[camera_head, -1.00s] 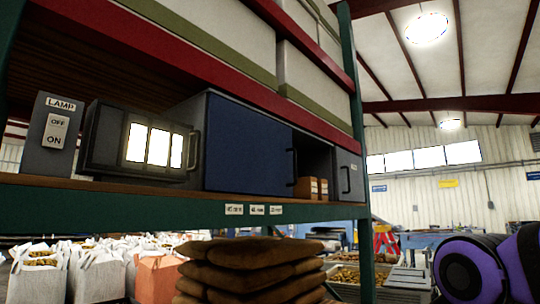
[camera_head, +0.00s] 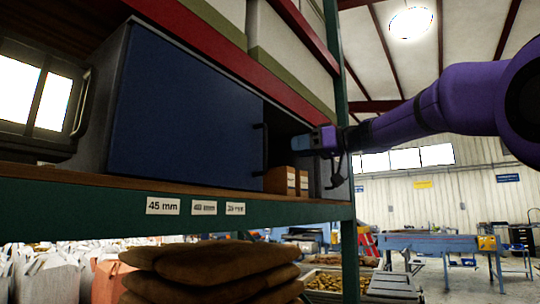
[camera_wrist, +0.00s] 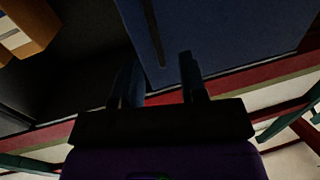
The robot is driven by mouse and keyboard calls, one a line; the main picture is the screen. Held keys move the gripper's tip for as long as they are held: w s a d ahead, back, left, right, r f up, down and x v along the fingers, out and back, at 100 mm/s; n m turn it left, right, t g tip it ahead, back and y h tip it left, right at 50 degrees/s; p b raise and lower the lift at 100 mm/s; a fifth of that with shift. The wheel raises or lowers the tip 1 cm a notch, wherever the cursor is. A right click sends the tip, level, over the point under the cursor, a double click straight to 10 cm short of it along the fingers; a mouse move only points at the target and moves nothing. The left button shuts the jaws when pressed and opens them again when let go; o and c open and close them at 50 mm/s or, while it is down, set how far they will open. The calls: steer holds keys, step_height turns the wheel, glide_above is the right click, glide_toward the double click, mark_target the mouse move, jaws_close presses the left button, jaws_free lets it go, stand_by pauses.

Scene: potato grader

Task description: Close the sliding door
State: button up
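The sliding door (camera_head: 185,105) is a blue panel on a grey cabinet on the shelf. To its right is an open gap with a dark interior. A dark handle (camera_head: 258,150) stands near the door's right edge. In the wrist view, the blue door (camera_wrist: 225,35) fills the upper right, with its dark handle (camera_wrist: 152,30) running down it. My gripper (camera_head: 304,143) is in front of the gap, right of the handle. In the wrist view my gripper (camera_wrist: 157,70) is open, with the handle's line between its fingertips. I cannot tell how far apart they are in depth.
Small cardboard boxes (camera_head: 285,180) sit inside the gap; one also shows in the wrist view (camera_wrist: 35,25). A grey panel with a handle (camera_head: 330,180) is right of the gap. The green shelf edge (camera_head: 110,205) runs below, and a green post (camera_head: 349,250) stands at right.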

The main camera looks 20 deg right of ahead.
steer(key=w+r, duration=0.1)
glide_above(265, 167)
steer(key=shift+w+d, duration=0.15)
steer(key=shift+w, duration=0.15)
stand_by(0.3)
jaws_close()
